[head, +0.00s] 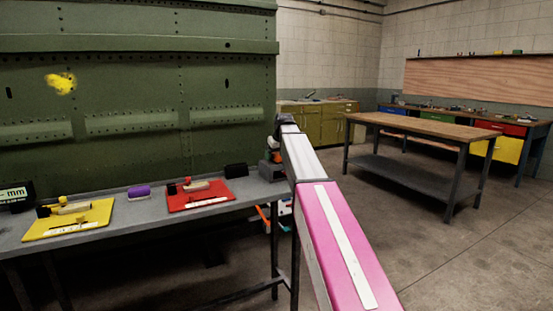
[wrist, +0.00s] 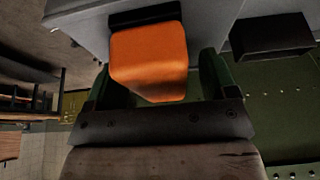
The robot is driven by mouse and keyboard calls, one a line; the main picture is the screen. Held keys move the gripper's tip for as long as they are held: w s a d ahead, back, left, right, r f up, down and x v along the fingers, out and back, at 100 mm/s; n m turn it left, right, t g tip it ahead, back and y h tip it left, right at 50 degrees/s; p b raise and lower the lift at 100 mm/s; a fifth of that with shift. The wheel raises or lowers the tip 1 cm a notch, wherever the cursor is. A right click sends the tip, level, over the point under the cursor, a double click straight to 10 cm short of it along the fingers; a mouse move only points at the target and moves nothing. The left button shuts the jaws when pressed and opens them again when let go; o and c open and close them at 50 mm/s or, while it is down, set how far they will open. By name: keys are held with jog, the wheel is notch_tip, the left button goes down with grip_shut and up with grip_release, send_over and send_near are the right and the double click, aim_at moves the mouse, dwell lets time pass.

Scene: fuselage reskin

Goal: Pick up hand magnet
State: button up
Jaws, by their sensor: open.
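The likely hand magnet, an orange block (wrist: 150,58) with a black part (wrist: 145,18) against the grey bench, is in the middle of the wrist view. In the head view, a small orange patch (head: 276,156) shows at the bench's right end, mostly hidden by my arm. My gripper (wrist: 160,72) is open, with one dark green finger on each side of the orange block. The block stands between the fingers; I cannot tell whether either touches it. In the head view my gripper is mostly hidden behind the arm.
The grey bench (head: 150,212) holds a yellow tray (head: 88,212), a purple block (head: 139,192), a red tray (head: 215,203) and a black block (head: 236,170), also in the wrist view (wrist: 272,36). A green riveted panel (head: 140,90) rises behind. A wooden-topped table (head: 425,125) stands right, with open floor before it.

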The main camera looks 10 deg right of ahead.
jog(key=shift+f, duration=0.15)
jog(key=c, duration=1.3)
jog(key=shift+o, duration=0.2)
notch_tip(320, 180, up, 4)
jog(key=shift+w+r, duration=0.1)
jog(key=s+a+r, duration=0.3)
jog(key=a+r, duration=0.4)
jog(key=a, duration=0.4)
jog(key=shift+s, duration=0.4)
jog(key=shift+r, duration=0.1)
